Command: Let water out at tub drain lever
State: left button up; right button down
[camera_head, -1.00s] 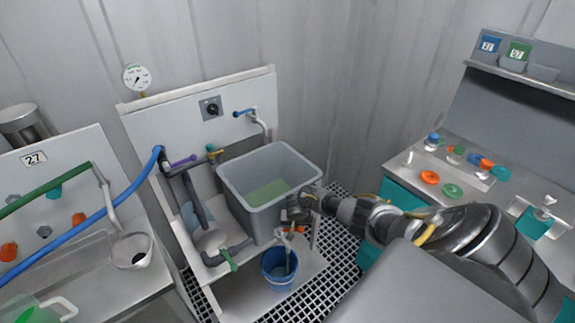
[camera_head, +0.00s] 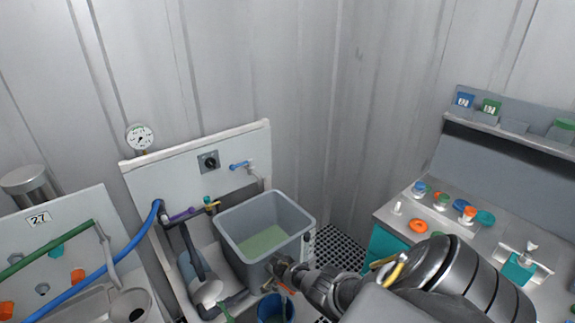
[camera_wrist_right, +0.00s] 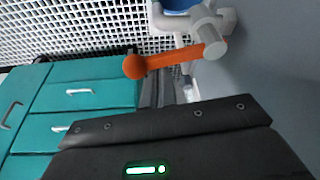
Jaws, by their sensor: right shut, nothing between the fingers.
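The grey tub (camera_head: 228,243) holds greenish water (camera_head: 262,241) in the head view. The orange drain lever (camera_head: 285,289) is small below the tub's front right side, partly hidden by my gripper. In the right wrist view the lever (camera_wrist_right: 175,59) runs left from a white pipe valve (camera_wrist_right: 209,37) to a round orange knob (camera_wrist_right: 135,67). My right gripper (camera_head: 275,268) is shut and empty, close to the tub wall and the lever. Its fingers (camera_wrist_right: 168,88) appear beside the lever; contact cannot be told. My left gripper is out of view.
A blue bucket (camera_head: 272,308) stands below the drain, cut by the lower frame edge. A blue-handled tap (camera_head: 240,165) is on the panel behind the tub. A workbench (camera_head: 395,212) with teal drawers stands right. Grating floor (camera_head: 340,250) shows between.

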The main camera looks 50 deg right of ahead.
jog(key=shift+a, duration=0.15)
dwell(0.5)
jog(key=p+v, duration=1)
jog(key=shift+f, duration=0.1)
